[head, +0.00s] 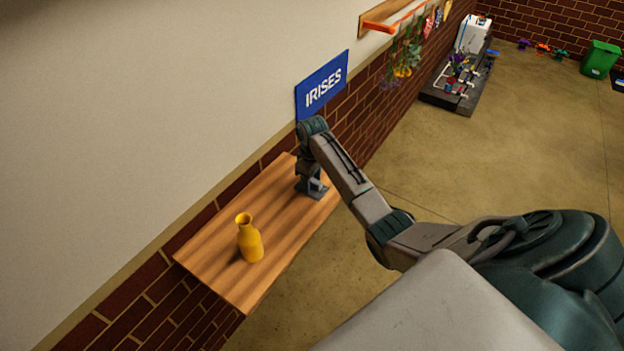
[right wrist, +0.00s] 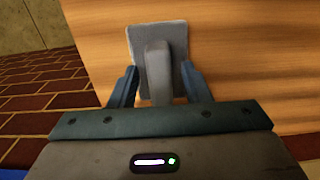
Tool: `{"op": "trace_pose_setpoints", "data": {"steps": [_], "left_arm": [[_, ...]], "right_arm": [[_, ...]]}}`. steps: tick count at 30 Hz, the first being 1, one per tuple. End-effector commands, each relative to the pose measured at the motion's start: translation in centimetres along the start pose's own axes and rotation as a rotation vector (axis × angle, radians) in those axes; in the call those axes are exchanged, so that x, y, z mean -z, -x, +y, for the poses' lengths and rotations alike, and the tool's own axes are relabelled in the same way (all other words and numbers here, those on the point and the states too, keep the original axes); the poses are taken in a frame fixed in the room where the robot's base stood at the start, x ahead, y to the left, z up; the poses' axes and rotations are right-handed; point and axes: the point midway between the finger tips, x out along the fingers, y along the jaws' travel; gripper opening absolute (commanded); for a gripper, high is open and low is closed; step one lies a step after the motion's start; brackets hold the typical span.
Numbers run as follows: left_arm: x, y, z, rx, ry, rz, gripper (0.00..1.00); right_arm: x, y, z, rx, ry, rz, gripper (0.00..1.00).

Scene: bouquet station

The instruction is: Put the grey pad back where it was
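The grey pad (right wrist: 137,38) is a flat square plate with a raised grey handle. In the right wrist view it lies on or very close to the wooden shelf. In the head view the pad (head: 318,193) is at the shelf's far end, below the blue IRISES sign. My right gripper (right wrist: 158,82) reaches down from above, also seen in the head view (head: 310,181). My left gripper is out of view.
A yellow vase (head: 250,240) stands upright on the near part of the wooden shelf (head: 215,255). The IRISES sign (head: 322,86) is on the wall behind. Flowers (head: 405,60) hang beyond it. The shelf between vase and pad is clear.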

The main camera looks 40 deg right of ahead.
Motion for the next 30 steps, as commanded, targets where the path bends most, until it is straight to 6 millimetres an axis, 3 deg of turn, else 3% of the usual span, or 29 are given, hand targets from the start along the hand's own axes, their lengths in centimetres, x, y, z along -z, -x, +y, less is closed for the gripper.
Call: {"op": "trace_pose_setpoints", "data": {"steps": [11,24,30], "left_arm": [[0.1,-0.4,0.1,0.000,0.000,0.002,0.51],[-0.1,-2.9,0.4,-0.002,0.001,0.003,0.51],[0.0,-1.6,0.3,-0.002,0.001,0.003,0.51]], "right_arm": [[0.1,1.1,0.1,-0.002,0.000,0.003,0.43],[0.1,9.7,0.1,-0.002,-0.001,0.004,0.43],[0.0,12.0,0.0,0.000,0.000,0.000,0.43]]}}
